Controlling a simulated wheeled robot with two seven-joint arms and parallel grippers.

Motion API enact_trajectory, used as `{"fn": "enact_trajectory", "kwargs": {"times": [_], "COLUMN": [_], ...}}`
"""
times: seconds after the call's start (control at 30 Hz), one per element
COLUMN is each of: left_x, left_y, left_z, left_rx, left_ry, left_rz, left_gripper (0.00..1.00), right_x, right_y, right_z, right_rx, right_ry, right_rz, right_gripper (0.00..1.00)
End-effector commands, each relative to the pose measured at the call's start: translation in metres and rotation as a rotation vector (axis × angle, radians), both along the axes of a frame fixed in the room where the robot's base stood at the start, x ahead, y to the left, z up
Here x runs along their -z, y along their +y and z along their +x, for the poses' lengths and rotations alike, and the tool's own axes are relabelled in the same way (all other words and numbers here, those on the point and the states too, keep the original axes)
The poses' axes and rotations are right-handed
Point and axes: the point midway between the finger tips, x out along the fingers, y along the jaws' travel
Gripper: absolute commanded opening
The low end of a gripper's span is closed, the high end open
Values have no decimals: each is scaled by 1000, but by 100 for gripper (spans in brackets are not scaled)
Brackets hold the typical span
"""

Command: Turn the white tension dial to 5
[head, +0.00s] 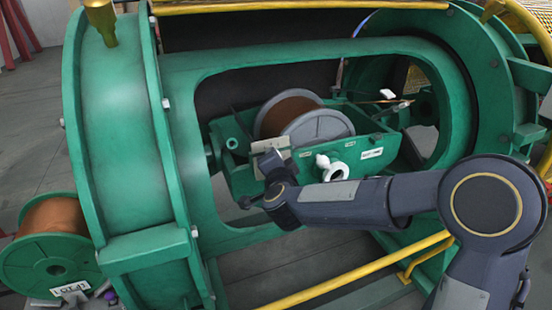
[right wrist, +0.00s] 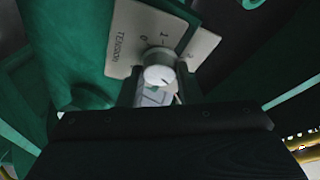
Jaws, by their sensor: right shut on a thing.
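The white tension dial (right wrist: 157,66) sits on a cream plate (right wrist: 128,32) printed "TENSION", with 0 and 1 readable near the dial and other marks partly cut off or hidden. My right gripper (right wrist: 158,88) is shut on the dial, one finger on each side of it. Which number the dial points to cannot be told. In the head view the plate (head: 270,146) is on the green cradle's near left corner; my right gripper (head: 272,163) is in front of it and hides the dial. My left gripper is not in view.
The green cradle (head: 364,168) holds a copper spool (head: 287,113) inside the green strander frame (head: 121,130). A white fitting (head: 334,171) projects from the cradle near my right forearm. A yellow rail (head: 345,273) runs below. A spool (head: 47,262) stands on the floor at left.

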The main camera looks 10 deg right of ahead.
Motion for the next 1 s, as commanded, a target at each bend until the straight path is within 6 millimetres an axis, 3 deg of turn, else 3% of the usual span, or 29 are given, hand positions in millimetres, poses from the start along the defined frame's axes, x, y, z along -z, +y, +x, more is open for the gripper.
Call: {"fn": "enact_trajectory", "kwargs": {"times": [0.77,0.8,0.93,1.0], "left_x": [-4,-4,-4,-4], "left_y": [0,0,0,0], "left_z": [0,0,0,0], "left_rx": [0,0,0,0], "left_ry": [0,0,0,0], "left_rz": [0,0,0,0], "left_gripper": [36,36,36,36], "right_x": [0,0,0,0], "right_y": [0,0,0,0], "right_z": [0,0,0,0], "right_rx": [29,29,28,28], "right_ry": [19,19,19,19], "right_rz": [92,92,91,91], "right_gripper": [9,37,54,54]}}
